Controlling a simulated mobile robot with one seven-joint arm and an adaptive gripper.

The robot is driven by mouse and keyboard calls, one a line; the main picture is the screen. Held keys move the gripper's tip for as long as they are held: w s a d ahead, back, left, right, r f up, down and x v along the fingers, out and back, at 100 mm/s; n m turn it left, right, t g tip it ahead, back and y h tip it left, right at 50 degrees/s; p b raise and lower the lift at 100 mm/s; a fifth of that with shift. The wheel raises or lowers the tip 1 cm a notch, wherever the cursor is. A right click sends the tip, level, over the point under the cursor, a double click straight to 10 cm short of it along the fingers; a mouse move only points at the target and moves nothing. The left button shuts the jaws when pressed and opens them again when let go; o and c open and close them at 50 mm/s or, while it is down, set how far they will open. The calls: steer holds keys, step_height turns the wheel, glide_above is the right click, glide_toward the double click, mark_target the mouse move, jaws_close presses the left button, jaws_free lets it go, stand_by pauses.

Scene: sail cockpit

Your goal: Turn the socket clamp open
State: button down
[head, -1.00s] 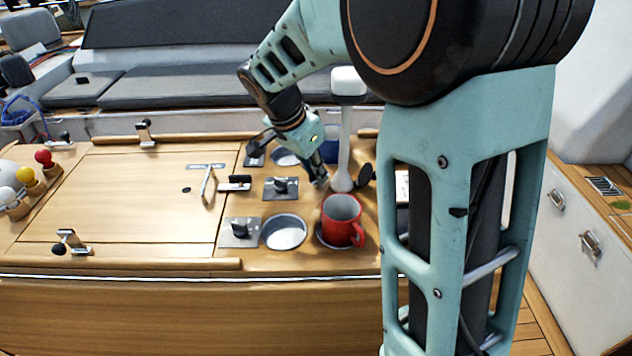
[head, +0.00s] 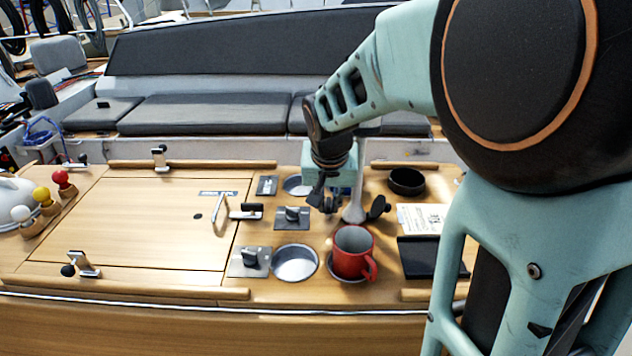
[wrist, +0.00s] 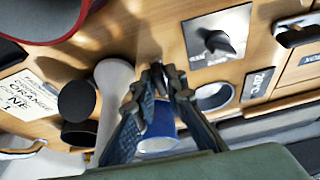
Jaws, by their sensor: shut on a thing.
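A white post (head: 354,208) stands upright on the wooden table, and its foot shows beside my fingers in the wrist view (wrist: 113,85). My gripper (head: 326,206) is low at the left of this foot. In the wrist view its fingertips (wrist: 160,76) come together on a small grey piece, which I take for the socket clamp's lever; the fingers hide most of it. I cannot tell how far the clamp is turned. A black round-ended piece (head: 377,208) leans at the post's right side, apart from my fingers.
A red mug (head: 352,254) stands just in front of the post. A blue cup (wrist: 158,124) is close behind my fingers. Black knobs on grey plates (head: 292,216) and a round recess (head: 296,263) lie left. A black bowl (head: 407,181) and a card (head: 422,217) lie right.

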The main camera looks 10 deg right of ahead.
steer(key=shift+n, duration=0.3)
stand_by(0.4)
steer(key=c, duration=2)
jaws_free()
steer(key=shift+c, duration=0.2)
steer(key=shift+m, duration=0.4)
